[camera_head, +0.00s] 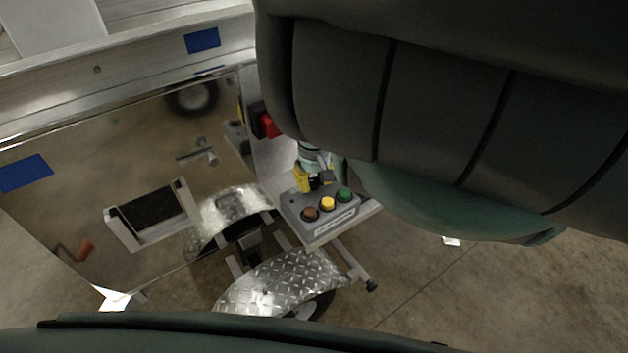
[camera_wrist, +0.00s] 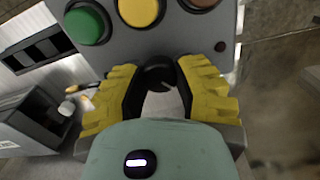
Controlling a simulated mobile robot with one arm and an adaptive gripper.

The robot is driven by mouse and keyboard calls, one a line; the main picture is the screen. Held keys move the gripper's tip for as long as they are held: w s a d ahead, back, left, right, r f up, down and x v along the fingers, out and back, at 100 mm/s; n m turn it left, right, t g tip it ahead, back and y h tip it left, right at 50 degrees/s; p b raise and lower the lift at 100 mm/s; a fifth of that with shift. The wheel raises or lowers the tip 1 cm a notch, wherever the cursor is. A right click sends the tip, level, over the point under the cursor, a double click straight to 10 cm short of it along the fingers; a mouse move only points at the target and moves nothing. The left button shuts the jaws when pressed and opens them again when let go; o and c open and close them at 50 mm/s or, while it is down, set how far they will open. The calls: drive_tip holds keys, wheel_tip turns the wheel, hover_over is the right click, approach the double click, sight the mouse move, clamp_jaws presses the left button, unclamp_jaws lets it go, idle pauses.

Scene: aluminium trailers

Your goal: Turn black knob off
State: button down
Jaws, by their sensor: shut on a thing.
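The black knob (camera_wrist: 157,72) sits on a grey control box (camera_wrist: 218,40), which also shows in the head view (camera_head: 291,213). My gripper (camera_wrist: 160,82) has its yellow fingers on either side of the knob and is shut on it. In the head view my gripper (camera_head: 314,184) reaches down to the back of the box and hides the knob. The knob's pointer direction is hard to make out in the wrist view. A green button (camera_wrist: 86,25), a yellow button (camera_wrist: 140,10) and a reddish-brown button (camera_head: 310,214) are on the same face.
A grey open bin (camera_wrist: 40,125) and small loose items lie left of my gripper in the wrist view. A diamond-plate fender (camera_head: 275,284) stands below the box in the head view. A shiny trailer panel (camera_head: 70,150) is at left. Open floor (camera_head: 450,290) lies to the right.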

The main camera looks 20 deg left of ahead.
sight(314, 182)
drive_tip(key=shift+n, duration=0.6)
drive_tip(key=c, duration=0.6)
unclamp_jaws()
wheel_tip(314, 182, up, 7)
drive_tip(key=shift+w+f, duration=0.1)
drive_tip(key=shift+w, duration=0.05)
drive_tip(key=shift+r, duration=0.3)
